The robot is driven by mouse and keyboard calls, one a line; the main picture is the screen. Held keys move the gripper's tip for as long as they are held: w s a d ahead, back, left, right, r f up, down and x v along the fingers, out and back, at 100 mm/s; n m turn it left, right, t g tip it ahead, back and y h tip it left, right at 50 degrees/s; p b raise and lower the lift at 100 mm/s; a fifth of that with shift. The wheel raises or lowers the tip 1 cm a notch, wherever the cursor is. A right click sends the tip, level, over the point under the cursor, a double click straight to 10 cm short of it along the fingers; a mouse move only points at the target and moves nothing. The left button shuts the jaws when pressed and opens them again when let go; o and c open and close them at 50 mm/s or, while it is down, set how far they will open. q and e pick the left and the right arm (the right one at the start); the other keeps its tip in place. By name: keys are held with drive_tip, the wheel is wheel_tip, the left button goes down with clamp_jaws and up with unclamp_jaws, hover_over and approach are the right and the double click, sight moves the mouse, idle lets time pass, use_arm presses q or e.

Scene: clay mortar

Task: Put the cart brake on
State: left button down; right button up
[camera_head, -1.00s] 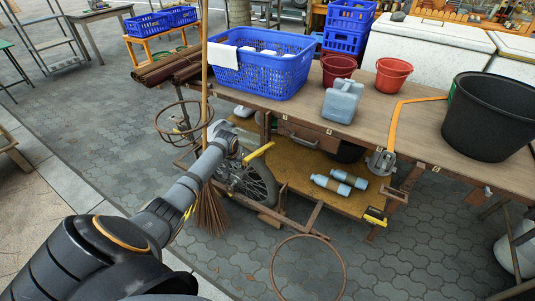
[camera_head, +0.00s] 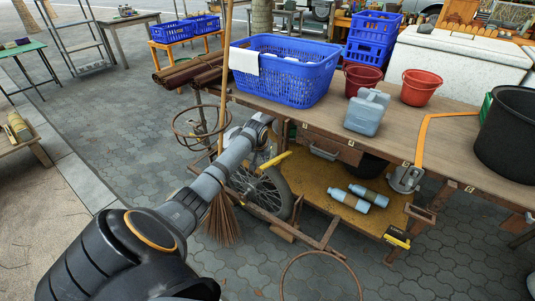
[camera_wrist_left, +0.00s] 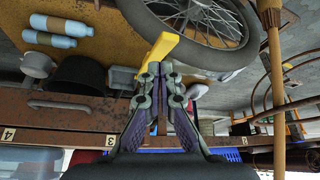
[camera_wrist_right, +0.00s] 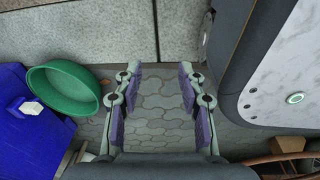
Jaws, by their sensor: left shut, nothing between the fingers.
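The cart (camera_head: 330,112) has a wooden top, a yellow lower shelf and a spoked wheel (camera_head: 262,190). A yellow lever (camera_head: 277,160), which looks like the brake handle, sticks out above the wheel. My left gripper (camera_head: 266,146) is at that lever, partly hidden by its own wrist. In the left wrist view, the closed fingertips (camera_wrist_left: 154,70) are at the near end of the yellow lever (camera_wrist_left: 158,50), with nothing between them. I cannot tell whether they touch it. My right gripper (camera_wrist_right: 158,74) is open and empty over the paving, away from the lever.
A broom (camera_head: 222,200) stands upright close beside my left forearm. A rusty hoop (camera_head: 200,122) hangs behind it. Blue bottles (camera_head: 366,196) lie on the lower shelf. A blue basket (camera_head: 285,85) and a jerrycan (camera_head: 366,112) stand on top. A green basin (camera_wrist_right: 62,88) is near my right gripper.

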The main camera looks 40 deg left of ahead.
sight(267, 165)
use_arm(q)
drive_tip(key=b+x, duration=0.3)
drive_tip(key=b, duration=0.1)
drive_tip(key=shift+f, duration=0.2)
drive_tip(key=b+x, duration=0.1)
drive_tip(key=b, duration=0.2)
drive_tip(key=shift+w+f, duration=0.1)
drive_tip(key=shift+f, duration=0.15)
drive_tip(key=shift+a+f, duration=0.1)
use_arm(e)
drive_tip(key=w+a+r, duration=0.1)
drive_tip(key=w+r, duration=0.2)
drive_tip(key=w, duration=0.3)
drive_tip(key=w+a+r, duration=0.1)
drive_tip(key=w+r, duration=0.2)
drive_tip(key=w, duration=0.4)
drive_tip(key=shift+w+a+y, duration=0.3)
drive_tip(key=shift+r, duration=0.1)
